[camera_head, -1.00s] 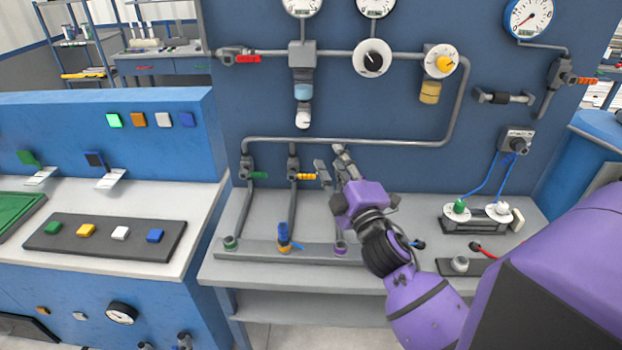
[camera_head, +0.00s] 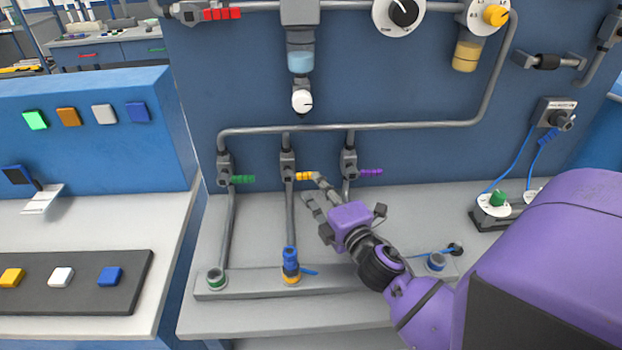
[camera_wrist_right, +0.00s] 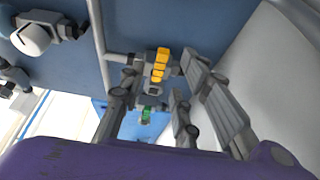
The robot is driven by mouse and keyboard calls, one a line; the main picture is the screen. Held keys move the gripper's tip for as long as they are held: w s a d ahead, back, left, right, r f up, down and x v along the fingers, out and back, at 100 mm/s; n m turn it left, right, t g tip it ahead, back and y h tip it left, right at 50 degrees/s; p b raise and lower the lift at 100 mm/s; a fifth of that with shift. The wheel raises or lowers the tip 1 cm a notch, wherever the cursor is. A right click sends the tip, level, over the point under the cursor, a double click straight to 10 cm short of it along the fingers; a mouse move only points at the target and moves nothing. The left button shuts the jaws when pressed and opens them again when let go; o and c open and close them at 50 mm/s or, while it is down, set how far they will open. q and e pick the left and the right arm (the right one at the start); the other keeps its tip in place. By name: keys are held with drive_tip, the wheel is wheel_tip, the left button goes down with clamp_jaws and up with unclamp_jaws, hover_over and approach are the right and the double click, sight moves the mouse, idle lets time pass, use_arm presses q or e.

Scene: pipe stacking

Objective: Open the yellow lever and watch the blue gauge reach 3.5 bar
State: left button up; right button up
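The yellow lever (camera_head: 305,177) is on the middle of three valves on the panel. Its handle points sideways to the right, across the vertical pipe. My right gripper (camera_head: 313,188) is open just in front of the lever's right end. In the right wrist view the yellow lever (camera_wrist_right: 160,65) shows between the spread fingers of my right gripper (camera_wrist_right: 158,75), with gaps on both sides; contact cannot be told. The blue gauge is outside both current views. My left gripper is not in view.
The green lever (camera_head: 243,179) is to the left and the purple lever (camera_head: 371,172) to the right of the yellow one. A blue hose connector (camera_head: 290,262) stands on the rail (camera_head: 240,283) below. A blue console (camera_head: 100,165) is at left.

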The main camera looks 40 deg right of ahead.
sight(300, 176)
drive_tip(key=w, duration=0.4)
drive_tip(key=shift+d, duration=0.3)
clamp_jaws()
